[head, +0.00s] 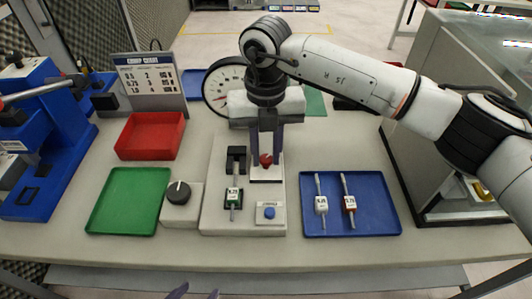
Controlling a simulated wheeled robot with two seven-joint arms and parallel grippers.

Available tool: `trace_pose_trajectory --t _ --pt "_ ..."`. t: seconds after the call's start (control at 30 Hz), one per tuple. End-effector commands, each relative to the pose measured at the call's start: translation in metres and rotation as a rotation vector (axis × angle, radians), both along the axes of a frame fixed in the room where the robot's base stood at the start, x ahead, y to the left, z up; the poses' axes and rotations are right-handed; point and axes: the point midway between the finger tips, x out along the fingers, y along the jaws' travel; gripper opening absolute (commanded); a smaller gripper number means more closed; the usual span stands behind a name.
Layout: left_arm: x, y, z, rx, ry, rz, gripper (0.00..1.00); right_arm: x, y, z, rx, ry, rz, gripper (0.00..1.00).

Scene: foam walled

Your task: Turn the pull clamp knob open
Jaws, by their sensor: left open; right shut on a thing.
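The red knob (266,160), which I take for the pull clamp knob, sits on a white block (267,174) of the pale tester (216,215) in the middle of the table. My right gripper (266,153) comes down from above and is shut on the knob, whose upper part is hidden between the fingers. A cable sample with a green-and-white tag (233,196) lies along the tester, left of the knob, with its far end at a black clamp block (236,158). My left gripper (196,294) shows only its fingertips at the bottom edge, apart and empty.
A black dial (179,192) and a blue button (269,212) are near the tester's front. A round gauge (219,85) stands behind. A green tray (115,215) and red bin (140,148) are left; a blue tray (374,221) with two tagged samples is right. A blue press (45,145) stands far left.

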Motion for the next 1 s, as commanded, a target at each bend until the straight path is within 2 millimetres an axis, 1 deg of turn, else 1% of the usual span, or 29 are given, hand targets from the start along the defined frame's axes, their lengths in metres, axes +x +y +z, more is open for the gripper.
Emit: trace_pose_trajectory --t 0.03,0.3,0.6,0.77,1.0 --pt "0.0 0.0 -0.006 0.0 0.0 0.0 0.55 0.001 0.0 -0.002 -0.001 -0.003 0.029 0.0" --pt "0.0 0.0 -0.027 0.0 0.0 0.0 0.55 0.001 0.0 -0.003 0.0 -0.004 0.259 0.0" --pt "-0.001 0.0 -0.047 0.001 0.003 0.0 0.55 0.001 0.0 -0.001 0.0 -0.004 0.544 0.0" --pt "-0.003 0.0 -0.054 0.004 0.009 -0.004 0.55 0.001 0.0 -0.001 0.0 -0.004 0.696 0.0" --pt "0.0 -0.005 -0.057 0.0 0.001 -0.013 0.55 0.001 0.0 0.0 0.0 -0.004 0.924 0.0"
